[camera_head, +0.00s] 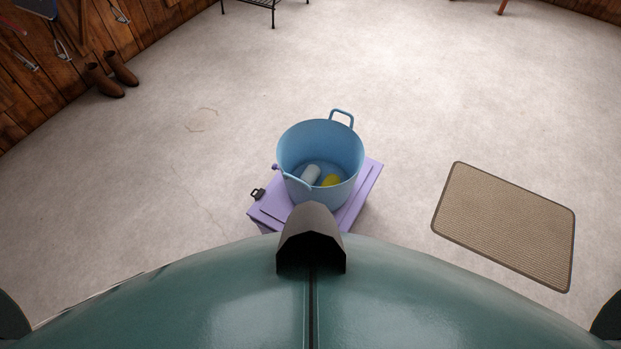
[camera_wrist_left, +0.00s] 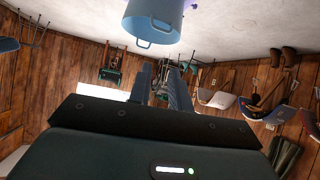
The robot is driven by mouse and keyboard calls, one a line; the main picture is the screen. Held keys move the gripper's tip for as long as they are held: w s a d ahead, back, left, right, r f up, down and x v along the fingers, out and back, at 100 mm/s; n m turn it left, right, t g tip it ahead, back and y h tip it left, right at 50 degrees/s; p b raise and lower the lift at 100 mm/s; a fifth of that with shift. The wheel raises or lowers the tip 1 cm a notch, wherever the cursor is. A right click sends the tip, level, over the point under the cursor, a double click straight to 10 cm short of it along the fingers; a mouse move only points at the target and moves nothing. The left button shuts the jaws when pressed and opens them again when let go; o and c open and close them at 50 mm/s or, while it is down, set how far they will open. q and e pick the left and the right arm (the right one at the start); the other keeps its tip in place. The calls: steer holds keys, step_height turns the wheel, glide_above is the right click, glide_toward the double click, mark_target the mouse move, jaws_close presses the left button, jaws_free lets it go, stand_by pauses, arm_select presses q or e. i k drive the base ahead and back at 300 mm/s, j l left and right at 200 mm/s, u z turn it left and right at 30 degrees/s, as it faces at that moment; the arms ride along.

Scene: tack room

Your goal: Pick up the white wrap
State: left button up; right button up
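The white wrap (camera_head: 311,174) is a small pale roll lying inside a blue tub (camera_head: 321,135), at the left of its floor. A yellow item (camera_head: 331,181) lies beside it on the right. The tub, with a handle at its rim, also shows upside down at the top of the left wrist view (camera_wrist_left: 152,18), where its contents are hidden. My left gripper (camera_wrist_left: 161,72) shows there with its two fingers apart and nothing between them, away from the tub. Neither gripper shows in the head view.
The tub stands on a purple box (camera_head: 365,185) with a dark latch, just ahead of my body. A brown mat (camera_head: 508,222) lies on the floor at right. Brown boots (camera_head: 112,76) stand by the wooden wall at left. The pale floor around the box is clear.

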mark_target(312, 173)
steer(key=i+l, duration=0.15)
steer(key=l, duration=0.25)
steer(key=i+l+u, duration=0.1)
steer(key=l, duration=0.25)
steer(key=i+l, duration=0.25)
steer(key=l, duration=0.15)
steer(key=i+l+u, duration=0.1)
steer(key=l, duration=0.3)
steer(key=i+l, duration=0.2)
steer(key=l, duration=0.2)
steer(key=i+l, duration=0.15)
steer(key=i, duration=0.15)
steer(key=i+l+u, duration=0.1)
steer(key=i+l, duration=0.05)
steer(key=i, duration=0.1)
